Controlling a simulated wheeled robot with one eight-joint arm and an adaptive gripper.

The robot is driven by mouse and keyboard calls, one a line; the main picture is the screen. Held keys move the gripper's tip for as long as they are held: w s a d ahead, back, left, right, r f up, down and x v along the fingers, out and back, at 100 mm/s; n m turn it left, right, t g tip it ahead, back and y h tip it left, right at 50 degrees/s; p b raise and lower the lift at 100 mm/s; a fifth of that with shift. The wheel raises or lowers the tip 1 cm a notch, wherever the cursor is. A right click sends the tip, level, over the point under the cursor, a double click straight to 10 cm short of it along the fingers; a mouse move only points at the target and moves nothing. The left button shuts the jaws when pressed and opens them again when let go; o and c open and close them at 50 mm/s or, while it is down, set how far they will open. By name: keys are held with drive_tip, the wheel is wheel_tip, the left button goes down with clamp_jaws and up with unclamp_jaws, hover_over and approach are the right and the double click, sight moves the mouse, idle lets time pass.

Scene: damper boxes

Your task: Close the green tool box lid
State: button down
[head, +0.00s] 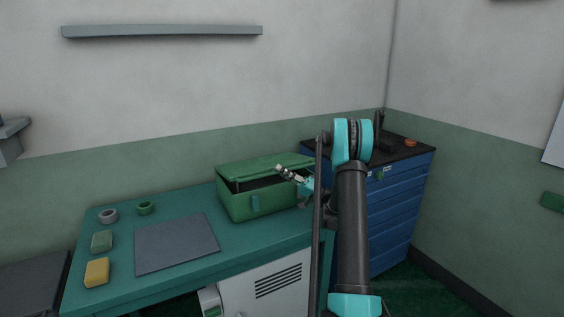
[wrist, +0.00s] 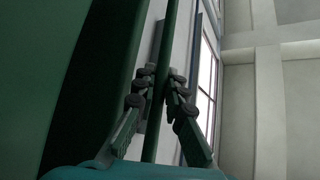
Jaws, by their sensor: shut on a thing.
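The green tool box (head: 236,206) stands at the back right of the teal table, with a latch on its front. Its lid (head: 252,168) is partly open, with a dark gap along the front. My gripper (head: 282,171) is at the lid's front edge, right of the middle, reaching in from the right. In the wrist view, my gripper's fingers (wrist: 163,82) are on both sides of a thin green strip, which looks like the lid's edge (wrist: 153,125), and are shut on it. The dark inside of the box shows to the left; its contents are hidden.
The teal table (head: 190,270) holds a grey mat (head: 176,243), a yellow block (head: 97,272), a green block (head: 102,242) and two rings (head: 145,208). A blue drawer cabinet (head: 395,215) stands to the right, partly behind my arm. A shelf (head: 162,31) hangs on the wall.

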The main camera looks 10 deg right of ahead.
drive_tip(key=shift+s+d+f, duration=0.1)
drive_tip(key=shift+s+f, duration=0.05)
drive_tip(key=shift+f, duration=0.55)
drive_tip(key=shift+s+d+f, duration=0.1)
drive_tip(key=shift+f, duration=0.6)
drive_tip(key=c, duration=1.6)
unclamp_jaws()
drive_tip(key=s+d, duration=0.1)
drive_tip(key=d, duration=0.3)
drive_tip(key=s+d+f, duration=0.1)
drive_tip(key=d, duration=0.4)
drive_tip(key=s+d, duration=0.2)
drive_tip(key=d, duration=0.3)
drive_tip(key=shift+f, duration=0.3)
